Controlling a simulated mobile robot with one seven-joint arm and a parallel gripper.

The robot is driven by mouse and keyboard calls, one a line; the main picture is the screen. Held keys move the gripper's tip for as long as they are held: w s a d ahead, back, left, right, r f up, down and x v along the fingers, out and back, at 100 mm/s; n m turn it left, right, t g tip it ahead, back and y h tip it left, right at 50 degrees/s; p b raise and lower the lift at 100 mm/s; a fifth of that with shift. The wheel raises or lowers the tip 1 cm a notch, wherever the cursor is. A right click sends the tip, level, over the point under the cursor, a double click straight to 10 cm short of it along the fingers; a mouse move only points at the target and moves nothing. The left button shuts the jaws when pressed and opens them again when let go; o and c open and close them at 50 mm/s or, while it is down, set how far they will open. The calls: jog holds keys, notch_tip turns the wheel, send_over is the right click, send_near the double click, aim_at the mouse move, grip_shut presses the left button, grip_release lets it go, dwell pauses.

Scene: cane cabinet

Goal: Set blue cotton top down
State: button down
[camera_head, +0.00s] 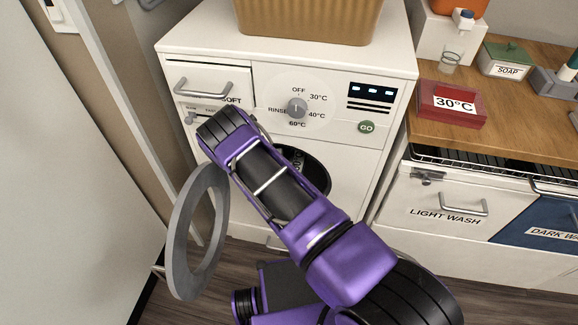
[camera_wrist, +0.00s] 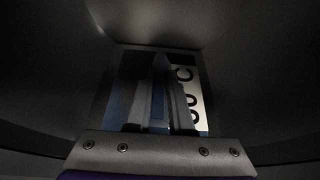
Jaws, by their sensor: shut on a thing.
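The blue cotton top shows in the wrist view as a dark blue flat piece (camera_wrist: 125,88) with a white label (camera_wrist: 188,92); only a few black letters are readable. My gripper (camera_wrist: 160,72) is shut on it, with its fingers in front of its middle. Dark curved walls surround them, like the inside of a drum. In the head view my arm reaches to the round opening (camera_head: 318,172) of the white washing machine (camera_head: 215,40) and hides my gripper. The machine's grey ring door (camera_head: 187,235) stands open to the left. I cannot tell whether the top touches the drum.
A tan basket (camera_head: 305,20) stands on the machine. The dial (camera_head: 297,108), GO button (camera_head: 367,127) and soap drawer (camera_head: 208,85) are above the opening. At right are a wooden counter (camera_head: 530,110) with a red 30°C box (camera_head: 451,103), and the LIGHT WASH bin (camera_head: 445,217).

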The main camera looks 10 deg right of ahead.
jog(key=shift+w+d, duration=0.2)
jog(key=shift+w, duration=0.3)
jog(key=shift+w+d, duration=0.2)
jog(key=shift+w, duration=0.25)
notch_tip(320, 180, down, 2)
jog(key=shift+f+b, duration=0.2)
jog(key=shift+b, duration=0.2)
notch_tip(320, 180, down, 4)
jog(key=shift+f+b, duration=0.15)
jog(key=shift+b, duration=0.4)
jog(key=shift+w+f, duration=0.1)
jog(key=shift+w, duration=0.15)
jog(key=shift+f, duration=0.2)
jog(key=c, duration=0.8)
grip_release()
jog(key=shift+r, duration=0.15)
